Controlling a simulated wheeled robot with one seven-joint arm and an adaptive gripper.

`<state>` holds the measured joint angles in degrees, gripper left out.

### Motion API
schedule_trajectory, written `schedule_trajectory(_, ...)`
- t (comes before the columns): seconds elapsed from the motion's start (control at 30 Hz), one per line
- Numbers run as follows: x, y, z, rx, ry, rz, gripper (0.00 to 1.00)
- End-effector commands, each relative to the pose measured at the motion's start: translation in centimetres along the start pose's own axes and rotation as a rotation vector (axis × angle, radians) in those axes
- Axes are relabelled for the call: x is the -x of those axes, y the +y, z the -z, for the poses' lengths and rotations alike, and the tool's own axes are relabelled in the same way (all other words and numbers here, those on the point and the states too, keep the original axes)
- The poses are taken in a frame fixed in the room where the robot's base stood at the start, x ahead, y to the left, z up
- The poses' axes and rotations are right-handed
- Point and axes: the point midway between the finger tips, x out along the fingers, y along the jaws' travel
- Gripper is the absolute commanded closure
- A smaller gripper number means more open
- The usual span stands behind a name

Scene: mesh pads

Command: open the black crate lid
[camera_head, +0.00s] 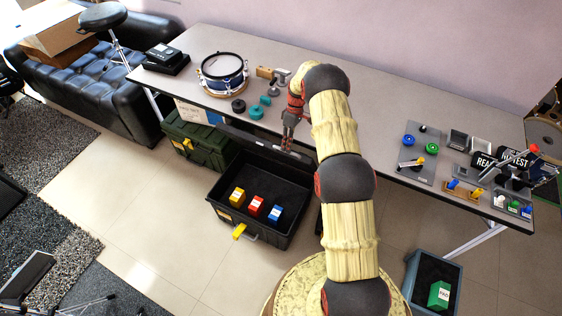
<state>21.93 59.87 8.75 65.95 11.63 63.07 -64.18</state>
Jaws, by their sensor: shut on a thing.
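The black crate (227,213) stands on the floor in front of the table, and its inside shows from above. Its lid (244,136) is raised at the back of the crate, seen as a dark panel with a pale top edge close to the table's front edge. My gripper (287,146) points down at the right part of the lid's upper edge and is shut on it. The exact contact is small and hard to see. A yellow latch (239,231) hangs at the crate's front.
A green case (195,142) stands left of the crate. The table (370,85) behind holds a drum (222,72), a drill-like tool and several small items. A blue-grey bin (420,285) with a green block is at lower right. Floor in front of the crate is clear.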

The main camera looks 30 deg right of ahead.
Motion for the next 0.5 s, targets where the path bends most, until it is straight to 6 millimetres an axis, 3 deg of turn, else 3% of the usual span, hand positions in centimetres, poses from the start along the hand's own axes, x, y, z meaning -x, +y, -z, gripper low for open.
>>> schedule_trajectory(0.2,0.9,1.7,0.1,0.0,0.001,-0.004,1.0)
schedule_trajectory(0.5,1.1,1.9,0.1,0.0,0.001,-0.003,1.0)
